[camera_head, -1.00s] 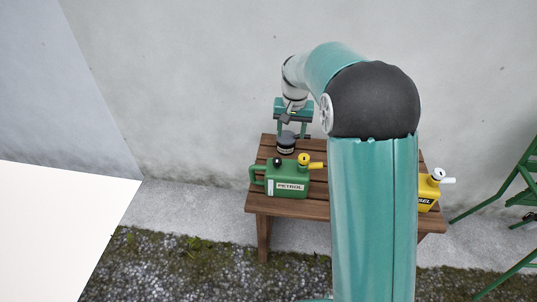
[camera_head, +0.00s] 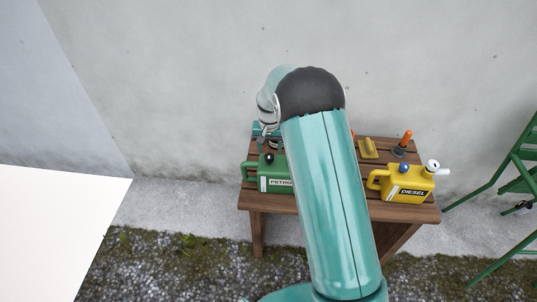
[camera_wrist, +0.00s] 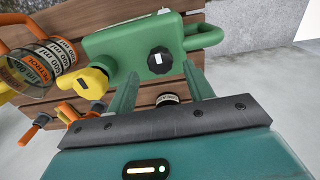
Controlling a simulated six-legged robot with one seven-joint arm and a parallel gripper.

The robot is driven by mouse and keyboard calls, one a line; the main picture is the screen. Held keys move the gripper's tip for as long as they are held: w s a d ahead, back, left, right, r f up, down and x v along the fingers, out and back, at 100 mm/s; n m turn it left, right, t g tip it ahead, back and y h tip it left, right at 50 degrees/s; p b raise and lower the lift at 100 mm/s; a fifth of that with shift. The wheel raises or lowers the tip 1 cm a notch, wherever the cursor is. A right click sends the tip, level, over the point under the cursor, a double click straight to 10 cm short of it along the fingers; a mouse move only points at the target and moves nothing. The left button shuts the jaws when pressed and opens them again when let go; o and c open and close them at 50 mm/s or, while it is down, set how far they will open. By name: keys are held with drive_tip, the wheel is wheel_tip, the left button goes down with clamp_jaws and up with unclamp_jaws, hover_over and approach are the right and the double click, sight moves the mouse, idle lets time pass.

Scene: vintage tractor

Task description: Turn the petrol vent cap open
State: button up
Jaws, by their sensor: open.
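The green petrol can (camera_head: 262,172) stands at the left of the wooden bench, its right part hidden behind my arm in the head view. Its black vent cap (camera_head: 269,158) is on top. In the wrist view the can (camera_wrist: 115,42) lies ahead of my gripper (camera_wrist: 161,72). The black knobbed vent cap (camera_wrist: 158,60), with a white mark, appears between my two fingertips. My fingers are apart, and I cannot tell whether they touch the cap. The can's yellow spout cap (camera_wrist: 90,83) is left of my left finger.
A yellow diesel can (camera_head: 405,188) stands at the bench's right. A yellow block-like item (camera_head: 368,148) and an orange-handled tool (camera_head: 402,142) lie behind it. In the wrist view, a round tin (camera_wrist: 55,55) and orange-handled items are at left. A wall backs the bench.

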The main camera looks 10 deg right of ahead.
sight(269, 156)
wheel_tip(269, 156, down, 3)
drive_tip(key=shift+s+a+f, duration=0.1)
drive_tip(key=shift+s+f, duration=0.05)
drive_tip(key=shift+f, duration=0.15)
drive_tip(key=shift+s, duration=0.2)
drive_tip(key=shift+w, duration=0.2)
drive_tip(key=shift+s, duration=0.15)
drive_tip(key=shift+c, duration=1.3)
drive_tip(key=c, duration=0.7)
